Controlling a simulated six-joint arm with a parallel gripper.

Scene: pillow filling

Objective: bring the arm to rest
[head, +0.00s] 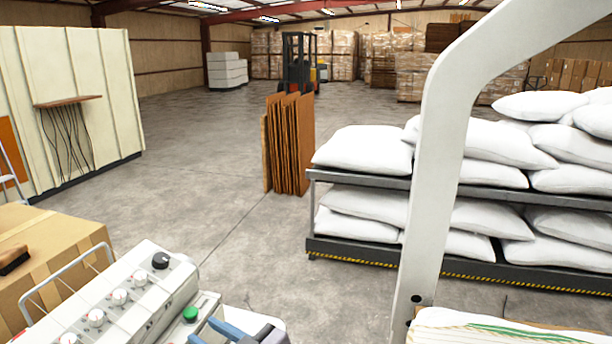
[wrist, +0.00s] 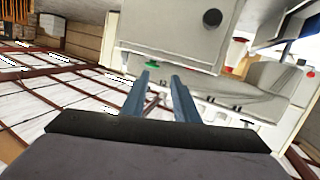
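My gripper (wrist: 161,77) shows in the wrist view as two blue fingers with a clear gap between them. Nothing is held in the gap. In the head view, the blue fingers of my gripper (head: 222,330) show at the bottom edge, partly cut off, close to a pale control box (head: 130,300) with several knobs and a green button (head: 190,314). The wrist view is tilted and shows the pale box (wrist: 170,35) beyond the fingertips, with its green button (wrist: 152,65) near the left one. I cannot tell whether the fingers touch the box.
A pale upright frame (head: 436,190) rises on the right, with a white bag with green stripes (head: 490,331) at its foot. Behind it stands a rack (head: 345,249) of white pillows. A cardboard box (head: 60,240) is at left. The floor (head: 220,200) between is clear.

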